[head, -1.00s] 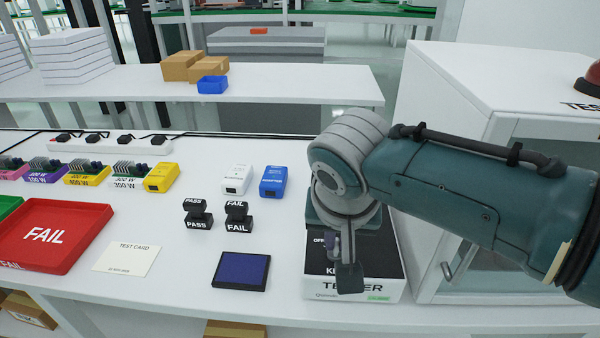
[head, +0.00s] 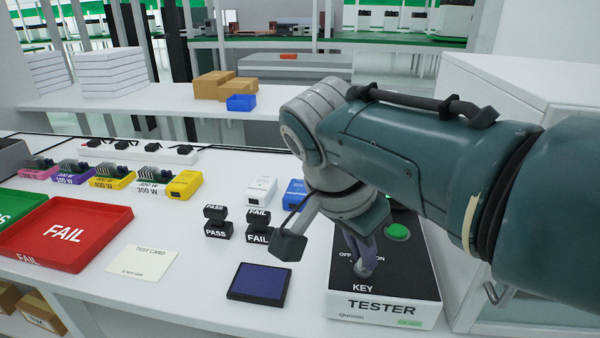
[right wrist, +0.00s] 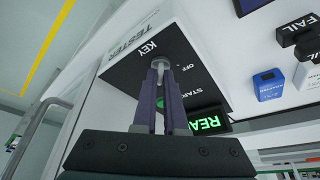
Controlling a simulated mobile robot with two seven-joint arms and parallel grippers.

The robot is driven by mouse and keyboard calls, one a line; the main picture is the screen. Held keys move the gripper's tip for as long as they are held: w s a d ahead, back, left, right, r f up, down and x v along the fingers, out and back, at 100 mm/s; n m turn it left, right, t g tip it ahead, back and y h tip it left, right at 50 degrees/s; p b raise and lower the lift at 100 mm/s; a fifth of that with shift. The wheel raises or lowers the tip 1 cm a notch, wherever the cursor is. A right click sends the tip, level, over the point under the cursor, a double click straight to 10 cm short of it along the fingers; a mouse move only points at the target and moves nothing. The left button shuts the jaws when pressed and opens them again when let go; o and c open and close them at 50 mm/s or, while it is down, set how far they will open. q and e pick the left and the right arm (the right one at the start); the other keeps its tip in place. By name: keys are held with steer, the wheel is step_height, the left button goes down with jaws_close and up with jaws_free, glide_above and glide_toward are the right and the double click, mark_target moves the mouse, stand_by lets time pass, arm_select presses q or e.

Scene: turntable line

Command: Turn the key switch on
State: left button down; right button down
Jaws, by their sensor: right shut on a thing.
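The tester (head: 385,305) is a white box with a black top, standing on the bench at the right of the head view. Its top carries the words KEY, OFF and ON and a green button (head: 398,231). My right gripper (head: 363,268) reaches down over the key area, its fingers shut on the key switch. In the right wrist view the fingertips (right wrist: 160,72) close on the light metal key (right wrist: 160,65) beside the word KEY. The fingers hide much of the key, so I cannot tell its exact angle. A display (right wrist: 209,122) shows green letters, partly cut off. My left gripper is out of view.
A dark blue pad (head: 259,282), the PASS and FAIL stamps (head: 258,226), and white and blue adapters (head: 261,191) stand left of the tester. A red FAIL tray (head: 65,236) lies farther left. A white cabinet (head: 510,90) stands close on the right.

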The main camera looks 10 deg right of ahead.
stand_by(0.5)
steer(key=c, duration=1)
jaws_free()
steer(key=p+v, duration=0.3)
steer(key=v, duration=0.7)
steer(key=shift+p, duration=0.4)
steer(key=shift+f, duration=0.1)
